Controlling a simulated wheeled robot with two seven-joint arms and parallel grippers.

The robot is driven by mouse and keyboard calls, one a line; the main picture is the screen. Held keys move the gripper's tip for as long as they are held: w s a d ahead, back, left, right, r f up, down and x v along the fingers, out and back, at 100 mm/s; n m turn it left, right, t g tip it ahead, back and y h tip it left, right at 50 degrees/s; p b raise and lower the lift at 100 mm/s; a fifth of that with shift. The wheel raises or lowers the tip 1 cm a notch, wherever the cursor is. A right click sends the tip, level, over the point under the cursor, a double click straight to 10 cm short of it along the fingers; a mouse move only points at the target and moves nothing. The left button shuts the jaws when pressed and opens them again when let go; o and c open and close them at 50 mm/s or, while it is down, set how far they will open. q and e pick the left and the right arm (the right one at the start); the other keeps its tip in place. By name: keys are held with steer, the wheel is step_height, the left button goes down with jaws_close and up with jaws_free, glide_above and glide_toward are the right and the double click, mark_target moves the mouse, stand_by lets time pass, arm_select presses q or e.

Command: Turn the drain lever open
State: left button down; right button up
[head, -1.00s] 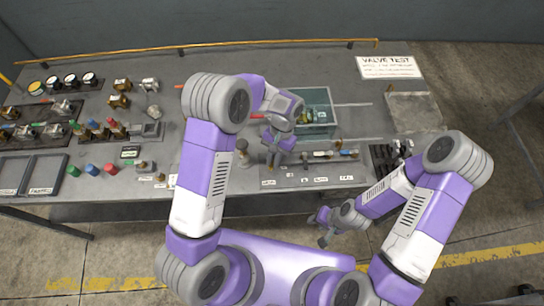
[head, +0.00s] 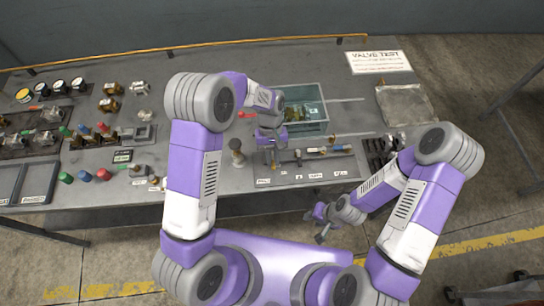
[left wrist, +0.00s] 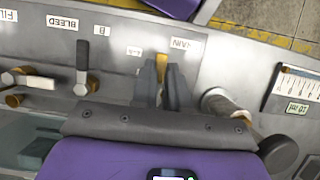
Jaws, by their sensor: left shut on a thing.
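The drain lever (left wrist: 162,66) shows in the left wrist view as a brass-coloured piece between my left gripper's dark fingers (left wrist: 163,82). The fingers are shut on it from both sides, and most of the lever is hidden. A partly covered label ending in "AIN" (left wrist: 186,43) lies beside the fingertips. In the head view my left gripper (head: 271,160) reaches down to the left end of the valve panel (head: 330,172), and the lever cannot be made out there. My right gripper (head: 318,226) appears open and empty, in front of the bench edge.
A grey bleed lever (left wrist: 82,62) stands beside the drain lever. A capped cylindrical fitting (left wrist: 225,108) and a gauge card (left wrist: 297,88) are on its other side. A clear bin (head: 318,130) stands behind the panel. Coloured caps and fittings fill the bench's left side.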

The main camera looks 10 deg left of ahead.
stand_by(0.3)
arm_select(q)
steer(key=c, duration=1.1)
jaws_free()
steer(key=v, duration=0.7)
steer(key=shift+w+r, duration=0.1)
steer(key=shift+r, duration=0.25)
